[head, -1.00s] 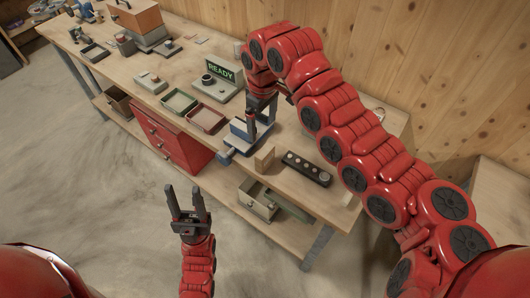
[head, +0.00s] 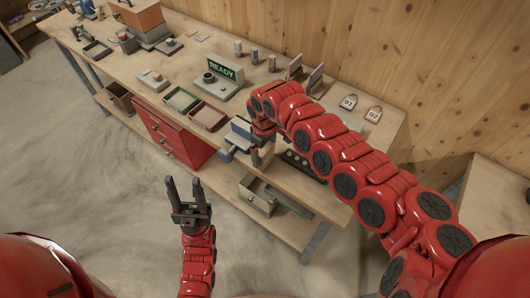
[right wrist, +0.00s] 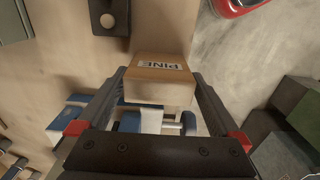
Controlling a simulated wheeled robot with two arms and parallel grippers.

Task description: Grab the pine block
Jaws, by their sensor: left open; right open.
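The pine block (right wrist: 160,72) shows in the right wrist view as a small wooden block with a white "PINE" label. It stands between the two fingers of my right gripper (right wrist: 159,88), which is open around it; I cannot tell whether either finger touches it. In the head view my right arm hides the block, and my right gripper (head: 258,156) is mostly hidden at the bench's front edge beside the blue vise (head: 236,143). My left gripper (head: 186,190) is open and empty, above the floor in front of the bench.
The workbench (head: 225,52) runs along the wooden wall. A READY display (head: 222,70), a green tray (head: 181,101) and a reddish tray (head: 208,117) stand left of the vise. A dark strip with round holes (head: 302,165) lies right of my right gripper.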

